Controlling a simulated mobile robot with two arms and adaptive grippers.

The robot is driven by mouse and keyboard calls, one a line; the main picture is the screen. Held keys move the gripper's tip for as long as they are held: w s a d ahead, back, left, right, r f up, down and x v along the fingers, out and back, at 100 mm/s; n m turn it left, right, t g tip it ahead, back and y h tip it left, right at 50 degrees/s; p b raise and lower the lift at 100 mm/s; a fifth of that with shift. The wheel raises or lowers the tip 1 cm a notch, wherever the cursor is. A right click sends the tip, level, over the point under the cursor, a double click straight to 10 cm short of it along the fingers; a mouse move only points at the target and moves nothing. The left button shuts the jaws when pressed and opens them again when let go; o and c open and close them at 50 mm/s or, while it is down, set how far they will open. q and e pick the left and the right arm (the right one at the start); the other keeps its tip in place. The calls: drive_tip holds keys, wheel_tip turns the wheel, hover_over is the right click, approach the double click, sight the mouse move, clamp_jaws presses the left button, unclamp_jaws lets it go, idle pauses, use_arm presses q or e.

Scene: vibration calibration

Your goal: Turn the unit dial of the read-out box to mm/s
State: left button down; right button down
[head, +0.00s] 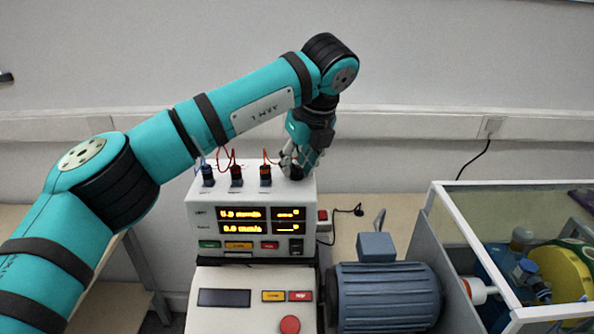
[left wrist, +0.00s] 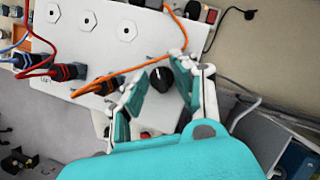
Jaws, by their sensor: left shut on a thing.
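The white read-out box (head: 202,238) stands on the bench, with lit orange displays on its front. The black unit dial (left wrist: 160,79) sits on the box's top panel; in the head view it is mostly covered by the fingers. My left gripper (head: 298,160) reaches down from above onto the right end of that top. In the left wrist view the gripper's two fingers (left wrist: 162,76) stand on either side of the dial, shut on it. Which unit the dial points to cannot be read. My right gripper is not in view.
Several plugs with red, blue and orange cables (head: 236,175) stand on the box's top, left of the dial. A control panel (head: 224,315) with a red button lies in front. A blue-grey motor (head: 386,297) and a framed enclosure (head: 436,211) stand to the right.

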use_arm(q)
drive_tip(key=shift+n, duration=0.9)
drive_tip(key=shift+r+g+b, duration=0.1)
drive_tip(key=shift+g+b, duration=0.2)
drive_tip(key=shift+y, duration=0.3)
drive_tip(key=c, duration=1.1)
unclamp_jaws()
drive_tip(key=v, duration=1.2)
